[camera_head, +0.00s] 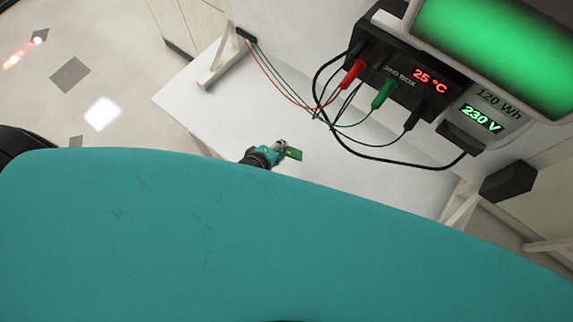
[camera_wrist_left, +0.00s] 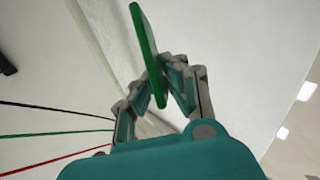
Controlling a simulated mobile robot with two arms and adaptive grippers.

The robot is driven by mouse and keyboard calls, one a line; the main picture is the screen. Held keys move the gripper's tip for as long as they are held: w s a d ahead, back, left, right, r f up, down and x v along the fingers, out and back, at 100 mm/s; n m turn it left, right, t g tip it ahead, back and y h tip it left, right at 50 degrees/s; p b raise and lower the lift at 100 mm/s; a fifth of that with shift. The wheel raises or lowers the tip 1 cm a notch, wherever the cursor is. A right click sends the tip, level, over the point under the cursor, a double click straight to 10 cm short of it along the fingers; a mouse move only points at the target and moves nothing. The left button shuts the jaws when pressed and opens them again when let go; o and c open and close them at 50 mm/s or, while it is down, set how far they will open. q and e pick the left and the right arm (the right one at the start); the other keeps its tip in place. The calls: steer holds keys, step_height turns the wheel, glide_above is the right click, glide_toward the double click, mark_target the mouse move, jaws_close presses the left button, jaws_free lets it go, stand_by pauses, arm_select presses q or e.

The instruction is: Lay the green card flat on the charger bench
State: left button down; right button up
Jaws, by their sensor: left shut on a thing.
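The green card (camera_head: 293,154) is held in my left gripper (camera_head: 281,148), over the white charger bench (camera_head: 375,180) in the head view. In the left wrist view the card (camera_wrist_left: 146,50) shows nearly edge-on, as a thin green slab standing out past the fingertips. The left gripper (camera_wrist_left: 155,88) is shut on the card near one end. The bench top also shows in the left wrist view (camera_wrist_left: 60,85). I cannot tell how far the card is above the bench. My right gripper is in neither view.
A black box with a 25 °C display (camera_head: 430,80) and a charger reading 230 V (camera_head: 482,118) stand at the bench's back. A red plug (camera_head: 352,75), a green plug (camera_head: 384,93) and looping cables (camera_head: 325,110) hang over the bench. The bench's middle front is bare.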

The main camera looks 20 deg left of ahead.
arm_select(q)
step_height(320, 180, down, 8)
steer(key=b, duration=0.6)
steer(key=shift+b, duration=0.35)
steer(key=shift+w+f, duration=0.1)
steer(key=shift+f, duration=0.35)
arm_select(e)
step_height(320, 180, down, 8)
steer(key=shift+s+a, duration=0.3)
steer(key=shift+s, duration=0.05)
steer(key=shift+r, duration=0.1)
arm_select(q)
steer(key=c, duration=1.6)
jaws_free()
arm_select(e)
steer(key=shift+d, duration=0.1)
arm_select(q)
steer(key=p+v, duration=0.6)
steer(key=v, duration=0.1)
steer(key=shift+r, duration=0.2)
steer(key=shift+s+a+r, duration=0.1)
steer(key=shift+s+r, duration=0.1)
steer(key=shift+s, duration=0.25)
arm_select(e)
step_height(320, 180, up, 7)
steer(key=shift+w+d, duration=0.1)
